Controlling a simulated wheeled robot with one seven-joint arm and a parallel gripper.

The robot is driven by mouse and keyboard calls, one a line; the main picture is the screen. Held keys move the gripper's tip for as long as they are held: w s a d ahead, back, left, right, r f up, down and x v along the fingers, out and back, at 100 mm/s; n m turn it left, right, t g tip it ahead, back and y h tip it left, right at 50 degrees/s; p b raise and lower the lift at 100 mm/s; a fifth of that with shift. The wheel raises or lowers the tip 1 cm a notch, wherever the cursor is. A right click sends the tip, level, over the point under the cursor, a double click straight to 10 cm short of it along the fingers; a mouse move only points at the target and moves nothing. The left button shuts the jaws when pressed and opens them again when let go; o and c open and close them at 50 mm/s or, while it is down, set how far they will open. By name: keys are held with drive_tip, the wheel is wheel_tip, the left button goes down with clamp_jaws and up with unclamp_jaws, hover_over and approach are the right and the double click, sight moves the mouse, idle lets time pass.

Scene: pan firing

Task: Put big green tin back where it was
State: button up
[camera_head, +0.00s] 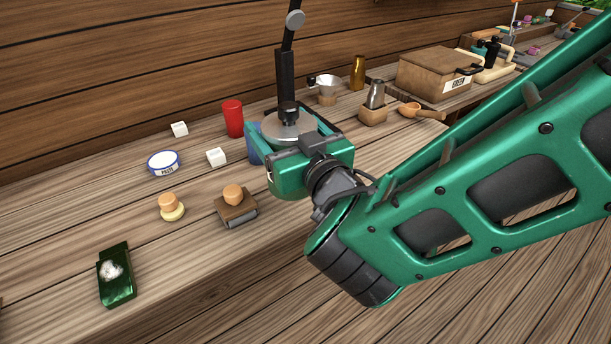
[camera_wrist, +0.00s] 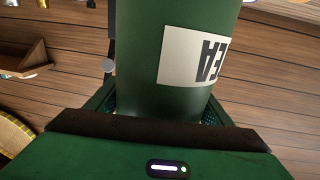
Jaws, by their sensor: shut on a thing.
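The big green tin (camera_wrist: 138,50) fills the middle of the wrist view, with a pale label whose dark letters look upside down. My gripper (camera_head: 285,133) is shut around the tin, its fingers (camera_wrist: 160,108) on either side of it. In the head view a round silvery top, apparently the tin's lid, shows between the fingers. The tin's side is hidden there by my gripper. I cannot tell whether the tin's bottom touches the table.
On the wooden table (camera_head: 60,250) stand a red cup (camera_head: 232,118), white cubes (camera_head: 216,157), a round labelled container (camera_head: 164,163), stamps and a dark green piece (camera_head: 117,285). A dark jointed stand (camera_head: 285,70) rises near my gripper. A wooden box (camera_head: 432,75) is at right.

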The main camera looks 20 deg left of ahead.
drive_tip(key=shift+w+a, duration=0.1)
drive_tip(key=shift+w, duration=0.1)
idle(0.3)
drive_tip(key=w+f, duration=1.1)
drive_tip(key=shift+w+a, duration=0.35)
drive_tip(key=shift+a, duration=0.1)
drive_tip(key=shift+f, duration=0.2)
drive_tip(key=o, duration=1.7)
drive_tip(key=shift+c, duration=0.2)
drive_tip(key=shift+r, duration=0.1)
